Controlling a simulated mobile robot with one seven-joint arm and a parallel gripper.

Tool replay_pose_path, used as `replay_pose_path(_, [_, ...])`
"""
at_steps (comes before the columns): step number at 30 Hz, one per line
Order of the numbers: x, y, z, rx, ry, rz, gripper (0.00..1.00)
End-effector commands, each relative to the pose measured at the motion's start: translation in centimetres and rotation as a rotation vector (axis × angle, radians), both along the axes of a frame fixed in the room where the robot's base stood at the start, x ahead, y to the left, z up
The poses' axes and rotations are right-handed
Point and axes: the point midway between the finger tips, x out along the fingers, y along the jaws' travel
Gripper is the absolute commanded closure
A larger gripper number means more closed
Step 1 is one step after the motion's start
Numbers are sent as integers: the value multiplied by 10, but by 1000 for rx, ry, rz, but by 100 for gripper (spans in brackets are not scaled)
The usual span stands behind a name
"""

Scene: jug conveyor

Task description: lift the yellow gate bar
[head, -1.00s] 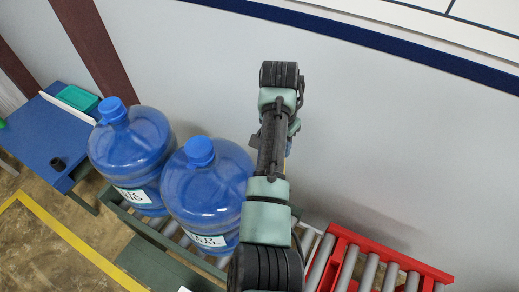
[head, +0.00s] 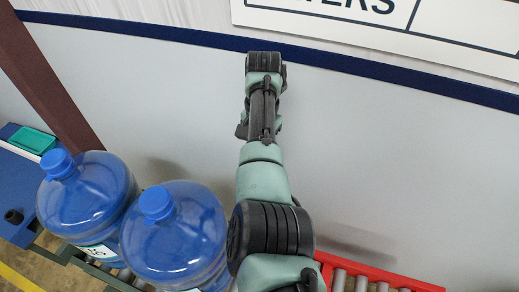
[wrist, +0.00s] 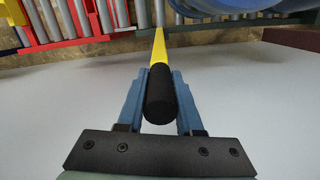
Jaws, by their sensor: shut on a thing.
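The yellow gate bar (wrist: 159,48) shows in the wrist view, running away from me toward the conveyor. Its near end has a black grip (wrist: 160,95). My gripper (wrist: 160,74) is shut on this black grip, with one blue finger on each side. The bar's far end is cut off or hidden at the top of the wrist view. In the head view my arm hides the bar and the gripper.
Two blue water jugs (head: 88,200) (head: 175,238) stand left of my arm. A red-framed roller conveyor (head: 385,279) lies at lower right. A blue table (head: 15,175) with a green tray (head: 32,140) is at far left. A pale wall (head: 400,170) stands behind.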

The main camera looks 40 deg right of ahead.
Motion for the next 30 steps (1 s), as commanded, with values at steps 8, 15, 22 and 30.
replay_pose_path(8, [-1,0,-2,2,1,-2,53])
replay_pose_path(15, [-1,0,-1,0,1,-2,36])
replay_pose_path(22, [0,-1,4,-1,-1,-2,36])
replay_pose_path(30, [3,-4,51,-2,-4,-2,36])
